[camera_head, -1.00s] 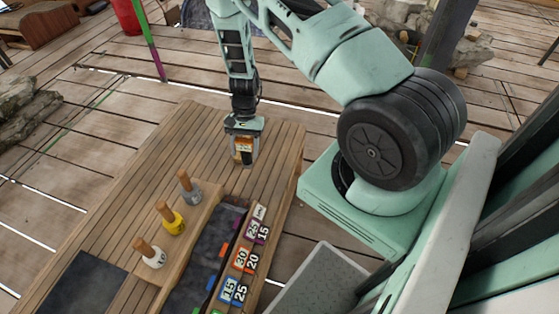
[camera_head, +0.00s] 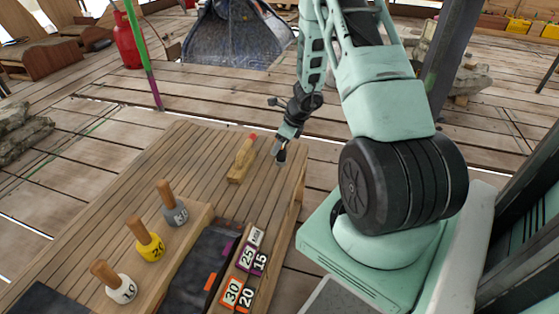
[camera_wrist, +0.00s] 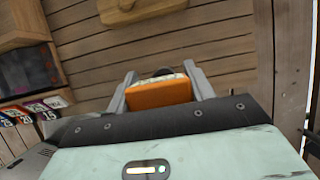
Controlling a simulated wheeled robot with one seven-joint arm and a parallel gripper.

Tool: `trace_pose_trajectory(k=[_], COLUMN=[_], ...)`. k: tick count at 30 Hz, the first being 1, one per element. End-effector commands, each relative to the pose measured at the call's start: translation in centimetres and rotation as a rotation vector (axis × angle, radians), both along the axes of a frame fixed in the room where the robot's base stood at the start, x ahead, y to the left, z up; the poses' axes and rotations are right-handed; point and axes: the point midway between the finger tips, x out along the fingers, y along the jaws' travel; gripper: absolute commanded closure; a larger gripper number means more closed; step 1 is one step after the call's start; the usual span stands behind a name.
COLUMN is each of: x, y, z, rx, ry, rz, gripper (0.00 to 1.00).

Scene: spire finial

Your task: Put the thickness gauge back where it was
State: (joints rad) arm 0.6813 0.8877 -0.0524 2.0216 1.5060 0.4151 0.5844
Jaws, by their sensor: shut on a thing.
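My gripper (camera_head: 281,157) is above the right side of the wooden bench, near its far end. In the wrist view its two fingers (camera_wrist: 161,88) are shut on an orange piece (camera_wrist: 160,94) with a pale speckled far edge. I take this piece for the thickness gauge, but its full shape is hidden. In the head view the piece hardly shows, and I cannot tell whether it touches the bench top. A wooden block with an upright part and a red tip (camera_head: 241,162) stands on the bench, left of my gripper and apart from it.
Bare bench top (camera_head: 190,152) surrounds the wooden block.

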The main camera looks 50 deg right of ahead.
Motion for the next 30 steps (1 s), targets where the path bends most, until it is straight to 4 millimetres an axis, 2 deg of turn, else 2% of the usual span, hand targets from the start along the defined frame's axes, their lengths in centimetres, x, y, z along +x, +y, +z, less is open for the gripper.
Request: trace_pose_trajectory(k=[5, 12, 23, 24, 26, 30], x=[0.0, 0.0, 0.1, 0.0, 0.0, 0.0], y=[0.0, 0.0, 0.0, 0.0, 0.0, 0.0], z=[-1.4, -4.5, -4.8, -4.8, -4.7, -4.7], rx=[0.000, 0.000, -0.001, -0.001, -0.001, -0.001], ry=[0.000, 0.000, -0.001, -0.001, 0.000, 0.000], rz=[0.001, 0.002, 0.003, 0.003, 0.003, 0.003], gripper=[0.79, 0.79, 0.79, 0.45, 0.28, 0.26])
